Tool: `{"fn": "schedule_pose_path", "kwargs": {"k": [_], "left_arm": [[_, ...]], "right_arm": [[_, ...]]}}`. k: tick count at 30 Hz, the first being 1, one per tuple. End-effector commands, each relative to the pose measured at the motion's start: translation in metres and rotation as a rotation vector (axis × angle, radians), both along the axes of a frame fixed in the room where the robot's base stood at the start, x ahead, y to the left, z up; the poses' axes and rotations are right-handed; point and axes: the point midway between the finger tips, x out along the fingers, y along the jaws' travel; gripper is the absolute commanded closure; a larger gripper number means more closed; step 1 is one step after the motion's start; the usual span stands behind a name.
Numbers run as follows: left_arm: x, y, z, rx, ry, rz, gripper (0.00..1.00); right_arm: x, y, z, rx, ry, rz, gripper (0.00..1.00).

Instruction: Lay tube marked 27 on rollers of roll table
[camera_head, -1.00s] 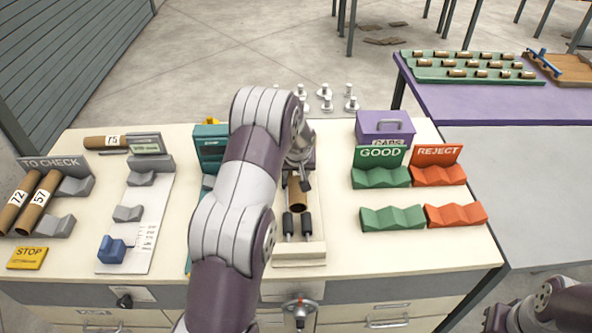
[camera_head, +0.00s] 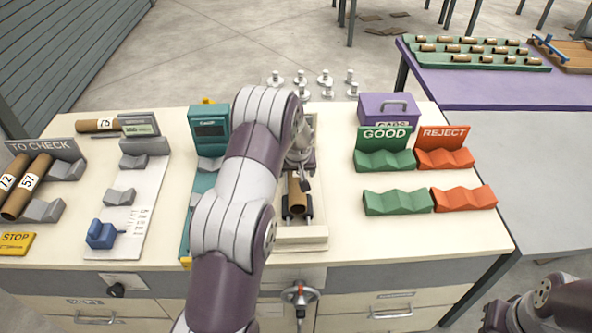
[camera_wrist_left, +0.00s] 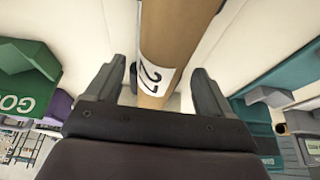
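The brown tube marked 27 (camera_head: 298,196) lies lengthwise along the roll table (camera_head: 302,238), with its near end between the two black rollers (camera_head: 309,213). Its far part is hidden by my left arm. My left gripper (camera_head: 303,164) is just above the tube. In the left wrist view the tube (camera_wrist_left: 176,35), with its white label, runs between the two fingers of my left gripper (camera_wrist_left: 157,85). A gap shows on each side, so the fingers are open around it. My right gripper (camera_head: 497,316) is at the lower right edge, away from the table; its fingers are unclear.
Tubes 72 and 57 (camera_head: 30,186) lie in the TO CHECK rack (camera_head: 66,170); tube 75 (camera_head: 97,125) lies behind. A teal device (camera_head: 208,128) stands close left of the roll table. Green GOOD (camera_head: 384,160) and red REJECT (camera_head: 444,158) racks are empty at right.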

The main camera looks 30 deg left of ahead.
Motion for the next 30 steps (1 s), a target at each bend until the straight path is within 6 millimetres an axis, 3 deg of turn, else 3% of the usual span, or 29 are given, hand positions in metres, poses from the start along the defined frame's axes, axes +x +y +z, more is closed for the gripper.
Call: {"fn": "schedule_pose_path", "kwargs": {"k": [10, 22, 30], "left_arm": [[-0.002, -0.001, 0.006, 0.001, -0.001, 0.000, 0.18], [-0.033, -0.021, 0.094, 0.001, -0.004, -0.001, 0.18], [-0.042, -0.026, 0.117, -0.001, 0.001, 0.000, 0.18]], "right_arm": [[0.000, 0.000, -0.002, 0.000, 0.000, 0.000, 1.00], [0.000, 0.000, -0.018, 0.000, 0.000, 0.000, 1.00], [0.000, 0.000, -0.020, 0.000, 0.000, 0.000, 1.00]]}}
